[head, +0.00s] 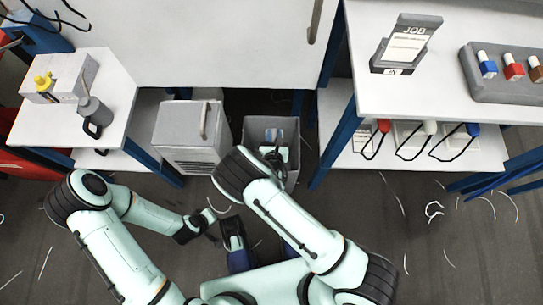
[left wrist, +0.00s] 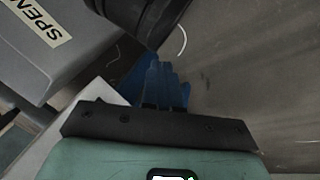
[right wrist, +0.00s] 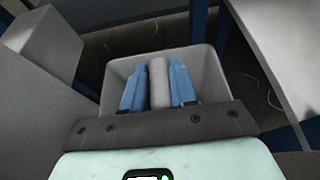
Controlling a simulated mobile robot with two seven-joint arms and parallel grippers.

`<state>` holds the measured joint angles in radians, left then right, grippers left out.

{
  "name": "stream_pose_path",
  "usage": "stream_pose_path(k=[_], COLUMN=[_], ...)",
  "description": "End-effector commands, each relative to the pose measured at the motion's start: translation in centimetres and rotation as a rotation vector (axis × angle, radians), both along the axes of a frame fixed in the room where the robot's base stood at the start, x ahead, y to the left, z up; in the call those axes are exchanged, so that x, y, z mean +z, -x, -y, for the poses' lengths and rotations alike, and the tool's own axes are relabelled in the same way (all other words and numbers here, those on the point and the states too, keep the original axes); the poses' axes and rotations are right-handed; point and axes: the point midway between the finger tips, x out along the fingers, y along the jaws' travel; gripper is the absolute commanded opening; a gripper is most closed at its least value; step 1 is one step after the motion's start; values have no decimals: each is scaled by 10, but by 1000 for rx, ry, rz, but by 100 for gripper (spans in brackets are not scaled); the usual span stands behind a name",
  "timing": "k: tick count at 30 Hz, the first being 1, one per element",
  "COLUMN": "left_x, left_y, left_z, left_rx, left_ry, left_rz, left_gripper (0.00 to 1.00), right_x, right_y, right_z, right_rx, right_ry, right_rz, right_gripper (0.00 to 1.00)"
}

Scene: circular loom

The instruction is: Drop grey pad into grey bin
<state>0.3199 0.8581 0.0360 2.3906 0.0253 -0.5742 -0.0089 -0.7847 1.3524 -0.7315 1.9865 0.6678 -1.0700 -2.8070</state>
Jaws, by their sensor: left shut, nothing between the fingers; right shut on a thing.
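The grey bin (head: 292,152) stands on the floor between the grey box and the right bench. It also shows in the right wrist view (right wrist: 213,72), open side up. My right gripper (head: 274,136) is over the bin's opening. In the right wrist view my right gripper (right wrist: 157,78) is shut on the grey pad (right wrist: 158,88), a pale upright piece between the blue fingers. Whether the pad touches the bin's inside, I cannot tell. My left gripper (left wrist: 164,72) is shut and empty; in the head view it (head: 210,215) is low, left of the right arm.
A grey box with a handle (head: 190,135) stands left of the bin. The right bench (head: 400,95) stands close right of the bin. White scraps lie on the floor (head: 434,210).

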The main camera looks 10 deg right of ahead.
Motion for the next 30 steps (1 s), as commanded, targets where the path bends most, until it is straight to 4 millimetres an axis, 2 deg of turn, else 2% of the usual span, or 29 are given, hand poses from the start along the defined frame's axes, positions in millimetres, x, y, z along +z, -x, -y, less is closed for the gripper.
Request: stream_pose_path(k=[7,8,10,22,26,30], left_x=[0,0,0,3,10,20], left_y=[-1,-1,0,2,10,24], left_z=[0,0,0,1,6,12], left_rx=[1,1,0,-3,-11,-26], left_ry=[-1,-1,0,3,14,30], left_rz=[2,2,1,-5,-26,-61], left_gripper=[0,0,0,0,0,0], right_x=[0,0,0,3,12,26], right_y=[0,0,0,6,24,52], right_z=[0,0,0,-2,-8,-16], right_rx=[0,0,0,1,4,5], right_ry=[-1,-1,-1,0,2,3], right_rz=[1,1,1,-1,-3,-1], right_gripper=[0,34,56,57,57,57])
